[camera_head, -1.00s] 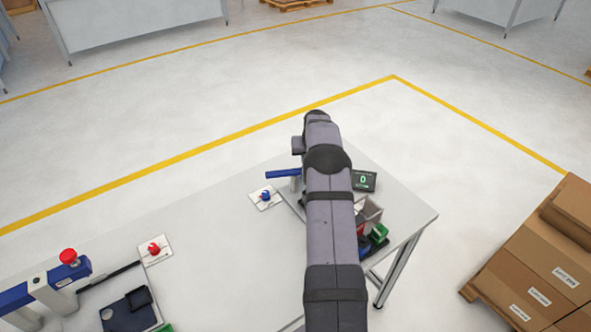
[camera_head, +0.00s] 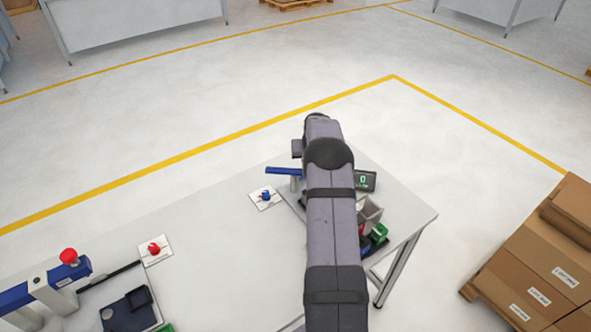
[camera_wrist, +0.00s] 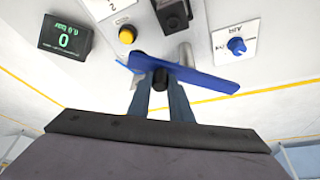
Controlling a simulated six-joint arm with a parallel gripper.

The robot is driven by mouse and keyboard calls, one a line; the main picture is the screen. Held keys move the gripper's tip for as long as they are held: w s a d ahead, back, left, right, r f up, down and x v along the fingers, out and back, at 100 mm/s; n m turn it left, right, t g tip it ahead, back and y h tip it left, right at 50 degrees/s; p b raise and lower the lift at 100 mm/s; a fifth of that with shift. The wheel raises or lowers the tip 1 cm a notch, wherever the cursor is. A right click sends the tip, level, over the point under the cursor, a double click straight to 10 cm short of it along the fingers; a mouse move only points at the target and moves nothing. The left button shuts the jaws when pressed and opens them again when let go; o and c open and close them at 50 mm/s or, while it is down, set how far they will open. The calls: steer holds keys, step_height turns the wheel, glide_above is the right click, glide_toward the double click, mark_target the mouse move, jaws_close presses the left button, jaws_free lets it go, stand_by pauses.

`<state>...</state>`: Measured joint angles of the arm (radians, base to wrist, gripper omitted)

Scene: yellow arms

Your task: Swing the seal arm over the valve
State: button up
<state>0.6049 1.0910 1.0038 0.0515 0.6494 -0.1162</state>
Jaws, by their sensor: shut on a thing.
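My gripper (camera_wrist: 160,84) is shut on a black knob (camera_wrist: 160,79) at the seal arm. A grey metal post (camera_wrist: 186,52) stands beside the seal arm. A black block with a round part (camera_wrist: 173,14) lies beyond it. I cannot tell for sure which part is the valve. In the head view my arm hides the gripper.
A blue dial on a white plate (camera_wrist: 236,46), a yellow button (camera_wrist: 127,34) and a display reading 0 (camera_wrist: 65,38) surround the seal arm. Grey and green bins (camera_head: 376,230) stand right of my arm. A red knob plate (camera_head: 154,249) lies left. The table's middle is clear.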

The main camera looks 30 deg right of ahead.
steer(key=shift+a, duration=0.15)
steer(key=shift+s+a, duration=0.25)
steer(key=shift+a, duration=0.2)
steer(key=shift+a+r, duration=0.1)
steer(key=shift+a, duration=0.05)
stand_by(0.4)
